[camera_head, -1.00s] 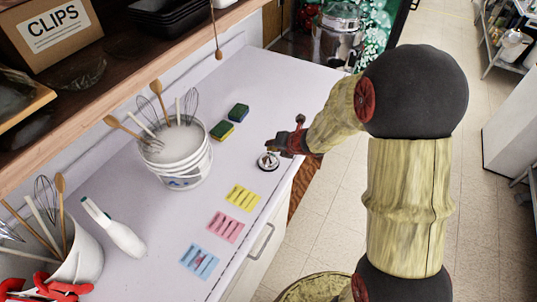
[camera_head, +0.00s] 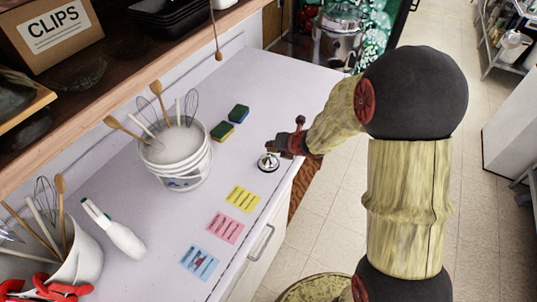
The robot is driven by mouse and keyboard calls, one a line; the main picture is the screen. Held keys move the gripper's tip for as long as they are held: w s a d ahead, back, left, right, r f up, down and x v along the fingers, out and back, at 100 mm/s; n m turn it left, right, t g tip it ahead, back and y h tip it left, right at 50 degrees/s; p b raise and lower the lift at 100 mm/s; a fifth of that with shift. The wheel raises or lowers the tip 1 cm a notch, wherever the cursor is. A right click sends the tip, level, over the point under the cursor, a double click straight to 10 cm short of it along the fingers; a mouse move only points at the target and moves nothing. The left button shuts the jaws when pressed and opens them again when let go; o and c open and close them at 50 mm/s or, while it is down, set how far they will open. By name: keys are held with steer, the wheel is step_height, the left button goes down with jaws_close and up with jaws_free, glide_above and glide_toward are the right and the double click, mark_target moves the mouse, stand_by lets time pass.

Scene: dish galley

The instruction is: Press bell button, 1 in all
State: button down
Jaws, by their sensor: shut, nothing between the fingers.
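A small silver call bell (camera_head: 268,162) with a dark base stands near the right edge of the white counter (camera_head: 262,92). My gripper (camera_head: 273,148) is shut and empty, with its fingertips just above the bell, close to the button on its top. The fingertips hide part of the bell's top. I cannot tell whether they touch the button.
A white bucket (camera_head: 183,178) of utensils stands left of the bell, with two sponges (camera_head: 229,123) behind. Yellow (camera_head: 243,199), pink (camera_head: 226,228) and blue (camera_head: 200,262) cards lie in front. A spray bottle (camera_head: 122,236) and a wooden shelf (camera_head: 110,100) are at left.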

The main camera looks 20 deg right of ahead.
steer(key=shift+f, duration=0.15)
steer(key=shift+f+b, duration=0.3)
steer(key=shift+b, duration=0.15)
steer(key=shift+f+b, duration=0.45)
steer(key=shift+f, duration=0.1)
stand_by(0.6)
steer(key=shift+r, duration=0.1)
steer(key=shift+r+p, duration=0.9)
step_height(320, 180, up, 5)
steer(key=p, duration=0.4)
steer(key=shift+p, duration=0.3)
